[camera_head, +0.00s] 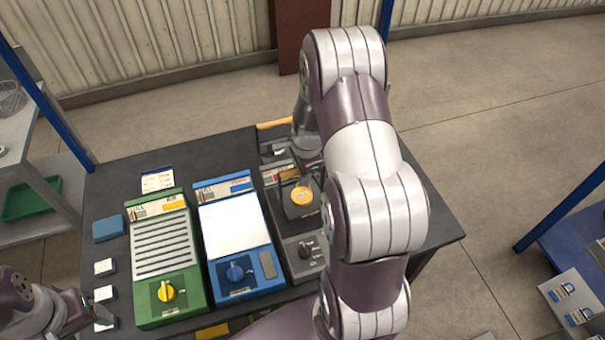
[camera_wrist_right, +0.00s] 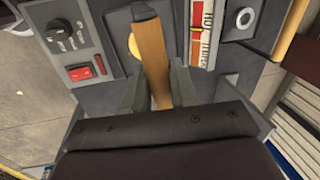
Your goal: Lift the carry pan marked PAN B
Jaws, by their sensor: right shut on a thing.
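In the right wrist view my right gripper (camera_wrist_right: 157,85) is shut on a wooden handle (camera_wrist_right: 152,55), with one grey finger on each side of it. The handle reaches over a dark grey unit. A yellow round thing shows partly behind the handle. In the head view this yellow disc (camera_head: 301,195) lies on a dark square piece on the grey unit (camera_head: 303,247). My right arm hides much of this area and the held handle. No PAN B marking is readable. My left gripper (camera_head: 92,309) is at the lower left, near small white blocks; its jaws are unclear.
A green unit (camera_head: 166,296) and a blue unit (camera_head: 239,275) stand left of the grey one on the dark table (camera_head: 107,182). A red switch (camera_wrist_right: 80,73) and a red-and-white label (camera_wrist_right: 203,32) flank the handle.

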